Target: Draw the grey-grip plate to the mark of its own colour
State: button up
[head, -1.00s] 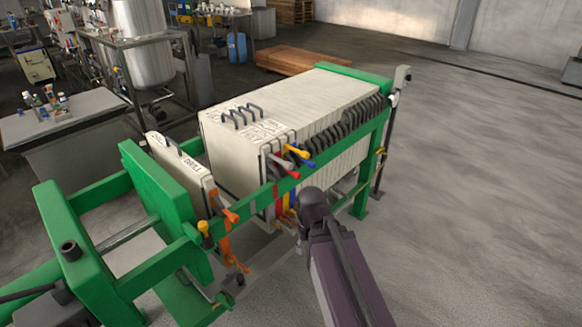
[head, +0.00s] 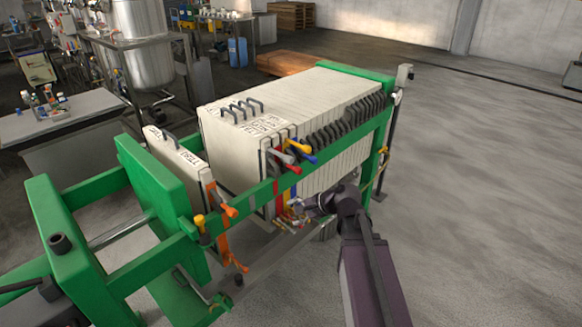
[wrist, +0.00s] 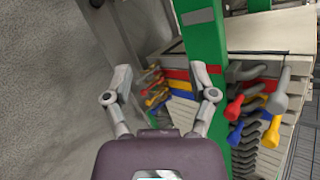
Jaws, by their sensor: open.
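The grey grip (head: 284,157) sticks out over the green side rail at the near end of the plate stack, beside red, yellow and blue grips. It also shows right of the green rail in the wrist view (wrist: 244,72). My gripper (head: 300,213) is outside and below the rail, by the lower coloured grips. In the wrist view my gripper (wrist: 163,82) is open and empty, with lower coloured grips beyond its fingers. It is apart from the upper grey grip.
The green rail (head: 330,150) lies between my gripper and the upper grips. A separate plate with an orange grip (head: 229,211) stands left across a gap. The packed plates (head: 330,95) fill the far side. Open concrete floor (head: 480,170) lies at right.

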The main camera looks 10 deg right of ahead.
jog(key=w+d+r+m+t+y+b, duration=0.2)
jog(key=w+d+r+m+t, duration=0.15)
jog(key=m, duration=0.35)
jog(key=m+t+b, duration=0.2)
jog(key=m+t, duration=0.3)
jog(key=m, duration=0.2)
send_near(292, 161)
jog(key=v, duration=0.3)
jog(key=shift+w, duration=0.15)
jog(key=shift+f, duration=0.1)
jog(key=x, duration=1.4)
grip_shut()
